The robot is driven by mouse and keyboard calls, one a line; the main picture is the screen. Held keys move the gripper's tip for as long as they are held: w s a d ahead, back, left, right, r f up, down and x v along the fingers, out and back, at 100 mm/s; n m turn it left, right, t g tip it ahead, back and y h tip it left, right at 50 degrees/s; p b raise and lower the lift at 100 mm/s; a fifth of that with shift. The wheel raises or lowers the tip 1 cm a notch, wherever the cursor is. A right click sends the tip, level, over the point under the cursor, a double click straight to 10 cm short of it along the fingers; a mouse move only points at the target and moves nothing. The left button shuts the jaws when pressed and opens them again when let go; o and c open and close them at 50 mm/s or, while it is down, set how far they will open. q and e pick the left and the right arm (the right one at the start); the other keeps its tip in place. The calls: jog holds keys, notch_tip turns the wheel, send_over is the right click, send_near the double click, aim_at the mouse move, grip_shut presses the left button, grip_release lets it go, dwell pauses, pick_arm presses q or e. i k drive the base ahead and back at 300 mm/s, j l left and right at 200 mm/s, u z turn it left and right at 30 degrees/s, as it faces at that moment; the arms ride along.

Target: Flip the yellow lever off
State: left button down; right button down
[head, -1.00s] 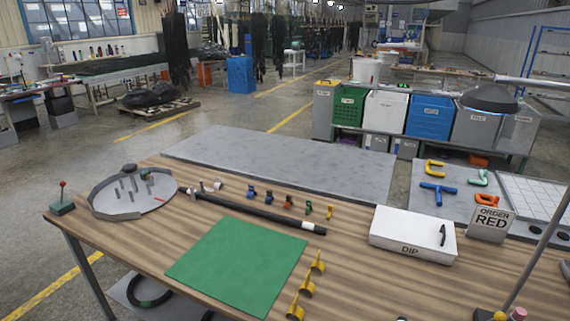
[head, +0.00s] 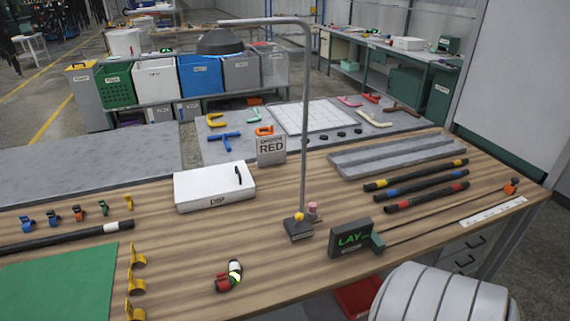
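A small yellow knob (head: 299,216) shows on the dark base box (head: 298,229) of the lamp stand, near the middle of the table. It looks like the top of the yellow lever, but it is too small to tell which way the lever is set. A pink-topped knob (head: 313,208) stands just behind it to the right. The lamp's thin grey post (head: 306,120) rises beside the knob and bends left to the dark lamp head (head: 221,42). Neither of my grippers is in view.
A white "DIP" box (head: 214,186) lies to the left. A red, white and black piece (head: 229,277) lies in front. A large pale banded form (head: 440,294) fills the lower right; I cannot tell what it is.

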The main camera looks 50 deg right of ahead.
aim_at(299, 216)
jog(key=z, duration=1.7)
